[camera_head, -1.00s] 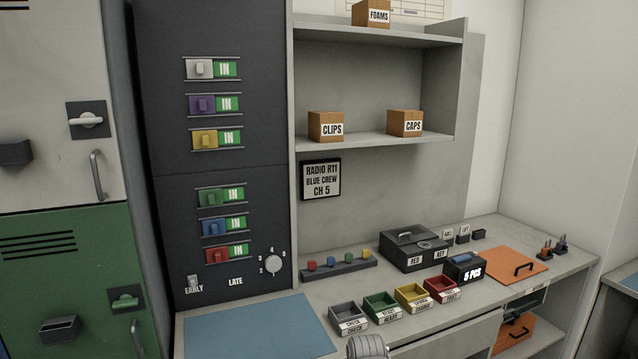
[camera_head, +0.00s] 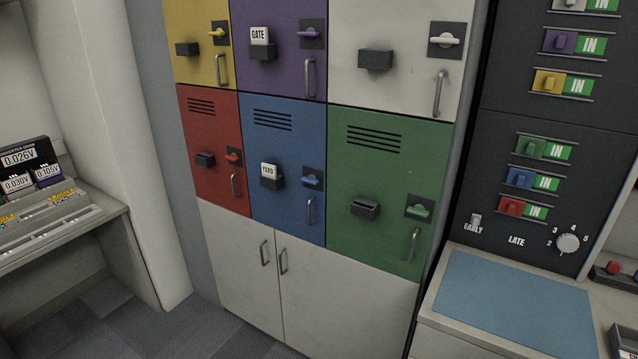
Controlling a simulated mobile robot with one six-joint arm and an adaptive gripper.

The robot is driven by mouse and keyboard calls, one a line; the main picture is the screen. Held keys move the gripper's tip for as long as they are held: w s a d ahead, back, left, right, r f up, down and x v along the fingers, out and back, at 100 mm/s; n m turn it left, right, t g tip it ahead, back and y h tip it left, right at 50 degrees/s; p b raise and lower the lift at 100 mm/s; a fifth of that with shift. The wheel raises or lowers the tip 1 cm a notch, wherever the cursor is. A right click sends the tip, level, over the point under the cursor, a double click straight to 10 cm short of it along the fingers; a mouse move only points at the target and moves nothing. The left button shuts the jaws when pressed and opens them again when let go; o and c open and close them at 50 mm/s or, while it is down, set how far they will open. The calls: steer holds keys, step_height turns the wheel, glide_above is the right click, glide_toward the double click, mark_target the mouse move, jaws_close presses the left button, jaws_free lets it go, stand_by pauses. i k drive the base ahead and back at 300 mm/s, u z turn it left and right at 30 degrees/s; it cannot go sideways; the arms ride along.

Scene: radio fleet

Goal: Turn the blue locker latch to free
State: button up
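The blue locker (camera_head: 284,211) is in the lower row of the locker bank, between the red and green lockers. Its blue latch (camera_head: 312,181) is a handle on a dark square plate, lying roughly level. A grey pull handle (camera_head: 311,211) hangs below the latch. To the latch's left is a dark holder (camera_head: 271,183) with a white card (camera_head: 268,170) that seems to read YARD. My gripper is not in view, so its state does not show.
Red (camera_head: 213,135), green (camera_head: 385,230), yellow (camera_head: 200,68), purple (camera_head: 279,72) and white (camera_head: 395,90) lockers surround it, with similar latches. White cupboard doors (camera_head: 330,307) are below. A counter with a blue mat (camera_head: 515,303) stands at right. Carpeted floor (camera_head: 215,335) is clear at lower left.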

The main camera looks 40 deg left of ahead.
mark_target(311, 178)
steer(key=u, duration=1.65)
